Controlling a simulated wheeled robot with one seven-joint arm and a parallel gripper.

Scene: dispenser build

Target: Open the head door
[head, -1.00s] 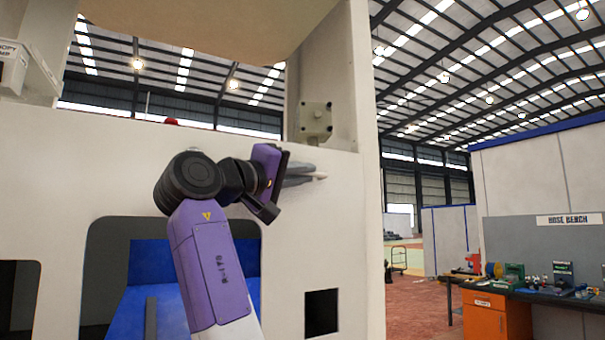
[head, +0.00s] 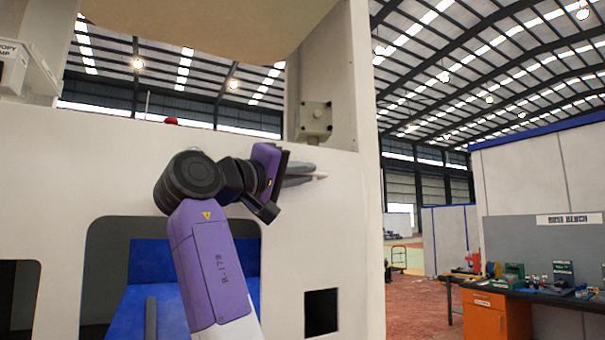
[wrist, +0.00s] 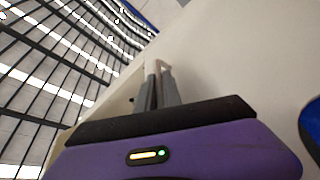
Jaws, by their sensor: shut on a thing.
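A large off-white machine front (head: 345,235) fills the left and middle of the head view; I cannot make out which part of it is the head door. My gripper (head: 312,174) is at its upper right part, with the grey fingers pointing right along the white face. In the wrist view the fingers (wrist: 158,88) are closed around a small pale handle (wrist: 163,65) standing off the white surface (wrist: 235,50). Most of the handle is hidden by the fingers, and in the head view it barely shows.
A grey box (head: 313,120) is fixed to the post just above my gripper. The front has a large opening with a blue part (head: 125,310) inside and a small square hole (head: 321,312). A bench (head: 540,300) with tools stands at the far right, past open floor.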

